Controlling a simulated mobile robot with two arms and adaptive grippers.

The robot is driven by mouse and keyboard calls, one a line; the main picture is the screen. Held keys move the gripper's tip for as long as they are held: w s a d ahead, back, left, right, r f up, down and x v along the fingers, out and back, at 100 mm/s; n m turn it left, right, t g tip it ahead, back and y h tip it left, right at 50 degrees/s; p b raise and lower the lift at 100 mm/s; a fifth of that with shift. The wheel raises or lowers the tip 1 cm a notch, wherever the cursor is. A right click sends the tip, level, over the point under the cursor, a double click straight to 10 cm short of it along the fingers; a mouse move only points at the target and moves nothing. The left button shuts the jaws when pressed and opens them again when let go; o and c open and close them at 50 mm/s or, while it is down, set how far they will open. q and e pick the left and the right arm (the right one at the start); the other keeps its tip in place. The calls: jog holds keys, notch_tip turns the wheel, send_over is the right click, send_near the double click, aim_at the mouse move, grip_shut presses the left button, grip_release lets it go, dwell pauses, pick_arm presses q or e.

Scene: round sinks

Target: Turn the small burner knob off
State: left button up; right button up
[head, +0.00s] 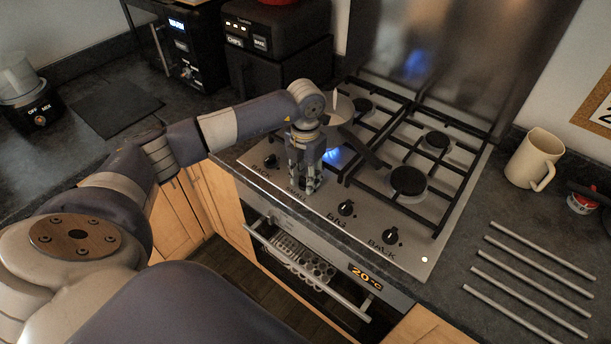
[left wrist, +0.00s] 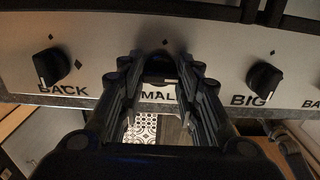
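The small burner knob (left wrist: 160,69) is a dark knob with a pale mark on the stove's front panel, above the partly covered "SMALL" label (left wrist: 158,95). In the head view my gripper hides it. My left gripper (head: 304,186) points down at the panel. In the left wrist view its fingers (left wrist: 160,72) stand apart on either side of the knob; I cannot tell whether they touch it. My right gripper is not in view.
The big knob (head: 346,208) and a back knob (head: 390,235) are to the right of my gripper; another back knob (head: 271,161) is to its left. Black grates (head: 432,186) cover the hob. A mug (head: 532,160) and several metal rods (head: 528,283) lie on the right counter.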

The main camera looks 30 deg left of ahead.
pick_arm(q)
jog(key=shift+o, duration=0.2)
jog(key=m+b, duration=0.3)
jog(key=shift+f, duration=0.2)
jog(key=m+b, duration=0.5)
jog(key=shift+m, duration=0.3)
jog(key=m+b, duration=0.3)
jog(key=m, duration=0.1)
jog(key=shift+r, duration=0.1)
jog(key=m+b, duration=0.2)
jog(key=m, duration=0.3)
jog(key=shift+r, duration=0.1)
jog(key=shift+m, duration=0.3)
jog(key=o, duration=1)
jog(key=shift+o, duration=0.2)
